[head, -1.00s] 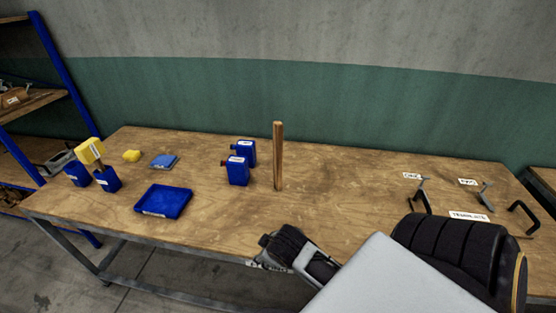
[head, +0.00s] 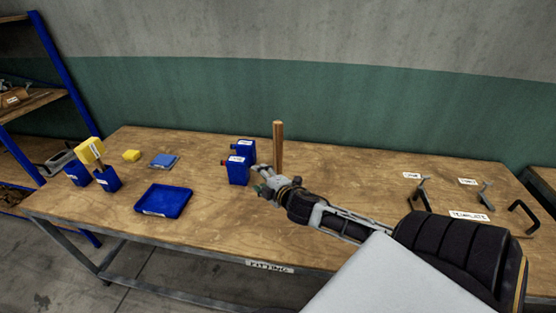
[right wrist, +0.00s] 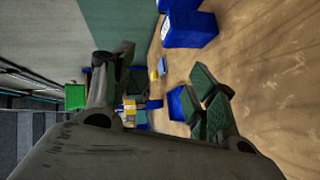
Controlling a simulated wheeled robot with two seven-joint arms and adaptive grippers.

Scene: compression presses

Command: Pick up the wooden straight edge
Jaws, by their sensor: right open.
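The wooden straight edge (head: 278,145) stands upright on the table behind my right forearm in the head view. Its upper part shows; its lower end is hidden by my right gripper and wrist. My right gripper (head: 261,181) is open, just in front of and slightly left of the stick's lower part. In the right wrist view its two fingers (right wrist: 163,88) are spread apart with nothing held between them. I cannot make out the straight edge in that view. My left gripper is not in view.
Two blue containers (head: 238,169) stand just left of the gripper. A blue tray (head: 164,200), a blue pad (head: 163,161), a yellow lump (head: 131,156) and blue cups (head: 108,179) lie further left. Metal clamps (head: 486,195) and labels are at the right. The wooden table (head: 330,170) is clear around the stick's right.

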